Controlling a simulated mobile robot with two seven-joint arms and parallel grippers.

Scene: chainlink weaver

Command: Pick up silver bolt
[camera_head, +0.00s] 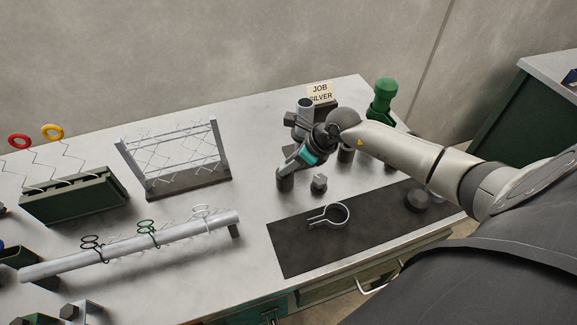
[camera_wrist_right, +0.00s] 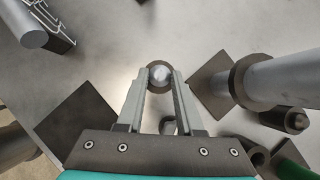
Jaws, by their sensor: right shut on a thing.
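My right gripper (camera_head: 286,167) reaches in from the right over the bench, its fingers at a short dark cylinder holder (camera_head: 285,182). In the right wrist view its two fingertips (camera_wrist_right: 161,82) are shut on a round, shiny silver bolt end (camera_wrist_right: 160,74). The dark round rim of the holder (camera_wrist_right: 158,59) surrounds that bolt end. The rest of the bolt is hidden. A grey hex-headed piece (camera_head: 319,183) stands on the bench just right of the holder. My left gripper is not in view.
A "JOB SILVER" card (camera_head: 320,91) and a green bottle (camera_head: 383,98) stand behind the arm. A dark mat (camera_head: 290,245) with a ring clamp (camera_head: 331,217) lies in front. A wire-mesh rack (camera_head: 187,185) and a long grey tube (camera_head: 125,247) are left.

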